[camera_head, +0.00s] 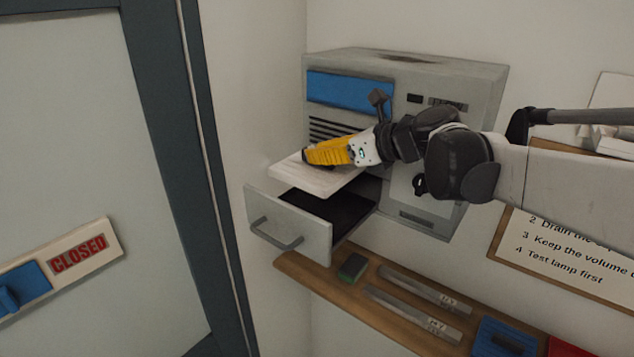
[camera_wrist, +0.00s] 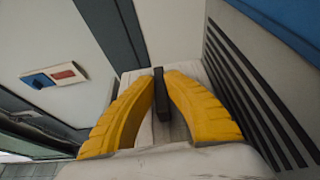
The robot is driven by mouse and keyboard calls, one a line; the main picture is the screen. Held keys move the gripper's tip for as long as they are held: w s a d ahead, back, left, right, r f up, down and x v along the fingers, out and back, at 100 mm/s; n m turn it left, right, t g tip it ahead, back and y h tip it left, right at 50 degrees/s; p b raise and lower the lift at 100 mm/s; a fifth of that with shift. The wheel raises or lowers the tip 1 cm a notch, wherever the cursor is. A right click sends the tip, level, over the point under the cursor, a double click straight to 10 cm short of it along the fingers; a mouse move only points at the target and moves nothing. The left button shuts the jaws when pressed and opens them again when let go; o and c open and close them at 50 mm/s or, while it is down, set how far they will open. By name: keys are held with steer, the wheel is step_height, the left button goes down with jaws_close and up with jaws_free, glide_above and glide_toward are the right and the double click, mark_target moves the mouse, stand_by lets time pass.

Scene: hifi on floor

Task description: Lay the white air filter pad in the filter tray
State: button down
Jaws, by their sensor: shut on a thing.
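The white air filter pad (camera_head: 318,182) is a flat pale slab. My gripper (camera_head: 318,158), with yellow fingers, is on top of it and shut on it. In the head view the pad appears roughly level above the open filter tray (camera_head: 283,222), a grey drawer with a bar handle and a dark inside. The pad overlaps the tray's back part in the picture; the gap between them is hard to judge. In the wrist view my gripper (camera_wrist: 160,88) closes on a dark upright bar (camera_wrist: 160,98) that stands over the pad (camera_wrist: 193,72).
The tray comes out of a grey wall unit (camera_head: 465,90) with a blue panel and dark slats close by. A wooden shelf (camera_head: 290,262) below holds a green block (camera_head: 352,267) and two metal bars. A door with a CLOSED sign (camera_head: 78,259) is at left.

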mark_target(319, 177)
steer(key=f, duration=0.5)
steer(key=shift+s+f+p, duration=0.25)
steer(key=shift+f+p, duration=0.1)
step_height(319, 177, down, 4)
steer(key=shift+r, duration=0.25)
steer(key=shift+w+f, duration=0.1)
steer(key=shift+f, duration=0.2)
steer(key=shift+f, duration=0.15)
steer(key=c, duration=1.6)
jaws_free()
steer(key=shift+o, duration=0.2)
